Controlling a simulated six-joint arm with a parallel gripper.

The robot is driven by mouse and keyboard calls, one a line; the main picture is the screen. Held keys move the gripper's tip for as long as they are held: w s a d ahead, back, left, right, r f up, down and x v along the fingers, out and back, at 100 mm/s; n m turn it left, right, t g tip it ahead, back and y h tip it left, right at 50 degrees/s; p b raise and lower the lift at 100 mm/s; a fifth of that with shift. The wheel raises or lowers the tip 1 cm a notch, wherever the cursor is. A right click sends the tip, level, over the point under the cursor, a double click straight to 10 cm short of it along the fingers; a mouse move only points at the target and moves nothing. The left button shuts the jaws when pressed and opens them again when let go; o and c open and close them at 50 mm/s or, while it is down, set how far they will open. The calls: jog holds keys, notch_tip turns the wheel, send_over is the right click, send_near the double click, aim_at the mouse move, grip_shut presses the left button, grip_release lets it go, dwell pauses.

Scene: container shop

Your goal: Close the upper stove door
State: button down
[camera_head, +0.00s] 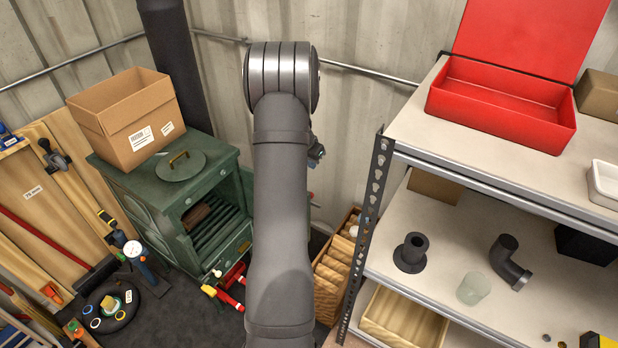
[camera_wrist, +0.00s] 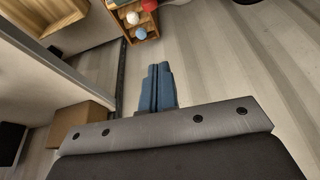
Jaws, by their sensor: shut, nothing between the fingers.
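The green stove (camera_head: 150,200) stands at the left in the head view. Its upper opening is uncovered, showing dark bars and a brown piece inside. A narrow green panel (camera_head: 247,188) at the right edge of the opening looks like the upper stove door, standing open; my arm is close beside it and may hide part of it. My gripper shows in the wrist view (camera_wrist: 157,88) with its blue fingers together and nothing between them. In the head view my arm hides most of it, to the right of the stove and apart from it.
A cardboard box (camera_head: 128,122) and a round green lid (camera_head: 180,165) sit on the stove top. Red-and-yellow tools (camera_head: 228,288) lie by its front. A metal shelf (camera_head: 450,180) with a red box (camera_head: 500,103) stands right. A wooden crate (camera_head: 335,270) is between them.

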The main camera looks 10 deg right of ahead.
jog(key=x, duration=1)
jog(key=shift+s+a+r, duration=0.2)
jog(key=shift+s+a, duration=1.1)
jog(key=shift+a, duration=0.25)
jog(key=shift+s+a, duration=0.3)
jog(key=shift+s, duration=0.15)
